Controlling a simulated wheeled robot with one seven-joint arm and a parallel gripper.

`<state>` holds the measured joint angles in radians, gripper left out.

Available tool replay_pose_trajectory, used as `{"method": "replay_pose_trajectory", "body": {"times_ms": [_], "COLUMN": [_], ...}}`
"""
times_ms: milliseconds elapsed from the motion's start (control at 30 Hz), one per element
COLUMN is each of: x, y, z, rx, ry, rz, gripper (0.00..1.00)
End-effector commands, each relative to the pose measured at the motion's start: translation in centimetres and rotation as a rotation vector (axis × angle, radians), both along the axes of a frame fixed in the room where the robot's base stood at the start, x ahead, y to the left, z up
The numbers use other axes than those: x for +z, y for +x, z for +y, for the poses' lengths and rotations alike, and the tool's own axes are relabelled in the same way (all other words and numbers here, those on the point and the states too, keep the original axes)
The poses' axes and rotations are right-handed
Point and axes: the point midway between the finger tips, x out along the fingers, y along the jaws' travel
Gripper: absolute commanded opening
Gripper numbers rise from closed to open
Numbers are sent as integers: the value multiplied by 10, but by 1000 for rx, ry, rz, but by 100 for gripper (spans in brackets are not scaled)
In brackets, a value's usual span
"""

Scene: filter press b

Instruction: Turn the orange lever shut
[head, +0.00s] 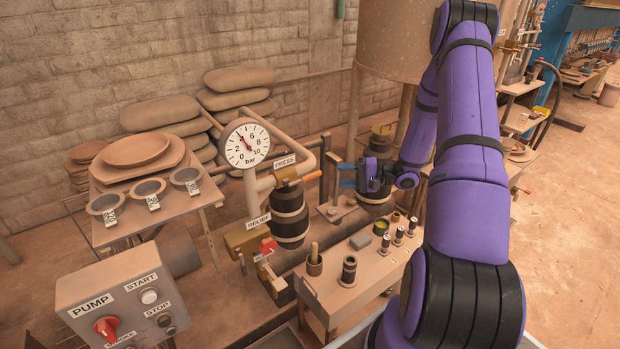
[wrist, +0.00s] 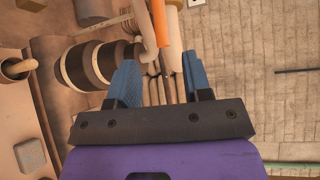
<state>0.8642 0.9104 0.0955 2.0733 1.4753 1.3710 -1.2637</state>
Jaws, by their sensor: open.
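The orange lever (head: 305,177) is on the valve below the PRESS label in the head view. It sticks out to the right, roughly level. In the wrist view the orange lever (wrist: 158,22) shows at the top, just beyond the fingertips and between them sideways. My gripper (head: 341,175) is open and empty, with blue fingers pointing left toward the lever's free end. A small gap shows between them in the head view. In the wrist view my gripper (wrist: 160,70) has nothing between its fingers.
A pressure gauge (head: 247,144) stands left of the lever. A dark banded cylinder (head: 289,214) is below it. A red RELIEF handle (head: 268,246) is lower left. A bench (head: 375,272) with small fittings is in front, and an upright post (head: 326,167) stands near my fingertips.

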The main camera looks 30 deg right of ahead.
Motion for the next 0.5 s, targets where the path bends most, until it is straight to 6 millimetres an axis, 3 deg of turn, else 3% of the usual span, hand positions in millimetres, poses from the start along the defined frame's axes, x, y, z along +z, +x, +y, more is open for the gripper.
{"method": "replay_pose_trajectory", "body": {"times_ms": [500], "x": [-10], "y": [54], "z": [60], "rx": [5], "ry": [1], "rz": [1], "gripper": [45]}}
